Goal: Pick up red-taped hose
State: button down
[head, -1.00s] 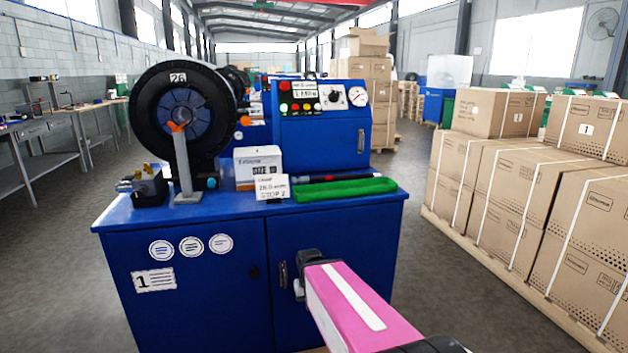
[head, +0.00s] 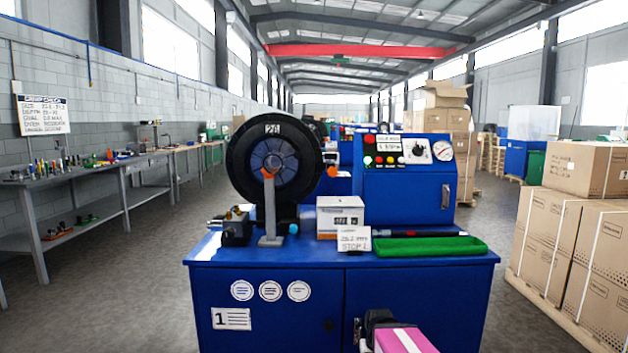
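A thin dark hose (head: 420,234) with a small red band lies along the back edge of the green tray (head: 430,246), on top of the blue crimper bench. Its left end is near the white box and card, and the tray rim may hide part of it. My gripper (head: 378,319) is at the bottom of the head view, in front of the bench cabinet and below the bench top. It is apart from the hose. It is small and dark, and its fingers cannot be made out.
The crimper (head: 273,165) marked 26 stands left on the bench, the blue control cabinet (head: 405,193) behind the tray. A white box (head: 340,216) and a card (head: 354,240) stand left of the tray. Stacked cartons (head: 574,235) are at right. Floor is clear at left.

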aim_at(383, 234)
jog(key=j, duration=1.45)
